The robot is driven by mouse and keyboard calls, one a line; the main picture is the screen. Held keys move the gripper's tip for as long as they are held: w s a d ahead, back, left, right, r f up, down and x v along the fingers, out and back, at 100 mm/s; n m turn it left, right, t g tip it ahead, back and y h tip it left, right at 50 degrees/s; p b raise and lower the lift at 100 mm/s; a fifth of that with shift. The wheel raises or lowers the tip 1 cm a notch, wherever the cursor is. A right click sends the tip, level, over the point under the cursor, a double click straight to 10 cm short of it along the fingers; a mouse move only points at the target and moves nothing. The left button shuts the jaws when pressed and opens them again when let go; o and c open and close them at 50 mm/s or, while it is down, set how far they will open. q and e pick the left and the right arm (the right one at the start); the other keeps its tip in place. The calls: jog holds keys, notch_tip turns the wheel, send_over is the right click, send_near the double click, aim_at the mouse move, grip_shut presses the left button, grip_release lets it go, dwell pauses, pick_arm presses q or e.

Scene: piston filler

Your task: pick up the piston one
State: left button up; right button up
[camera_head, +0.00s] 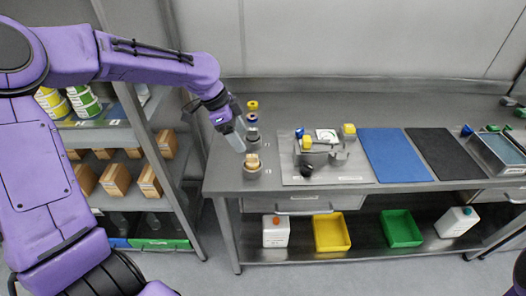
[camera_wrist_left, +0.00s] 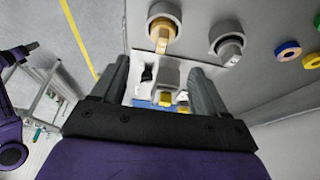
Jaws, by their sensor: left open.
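A brass-coloured piston (camera_head: 252,161) stands in a round grey holder at the left end of the bench. It also shows in the left wrist view (camera_wrist_left: 162,36), at the top. A grey piston (camera_head: 252,136) sits in a similar holder just behind it and also shows in the wrist view (camera_wrist_left: 229,47). I see no label telling which is piston one. My left gripper (camera_head: 238,138) is open and empty, just above and left of the two holders. In the wrist view its two fingers (camera_wrist_left: 160,92) are spread apart below the brass piston in the picture. My right gripper is not visible.
A yellow ring (camera_head: 252,104) and a blue ring (camera_head: 252,117) lie behind the pistons. The filler device (camera_head: 322,150) stands on a light plate to the right. Blue (camera_head: 394,155) and black (camera_head: 445,154) mats lie farther right. A shelf with boxes (camera_head: 116,179) stands left.

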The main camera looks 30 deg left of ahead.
aim_at(252, 155)
pick_arm(q)
jog(key=x, duration=0.3)
jog(key=shift+w+d+f, duration=0.1)
jog(key=shift+f, duration=0.05)
jog(key=p+x, duration=0.1)
jog(key=x, duration=0.5)
jog(key=shift+f, duration=0.25)
grip_shut()
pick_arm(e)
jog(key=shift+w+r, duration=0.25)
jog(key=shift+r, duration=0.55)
pick_arm(q)
jog(key=shift+w+r, duration=0.1)
jog(key=shift+r, duration=0.05)
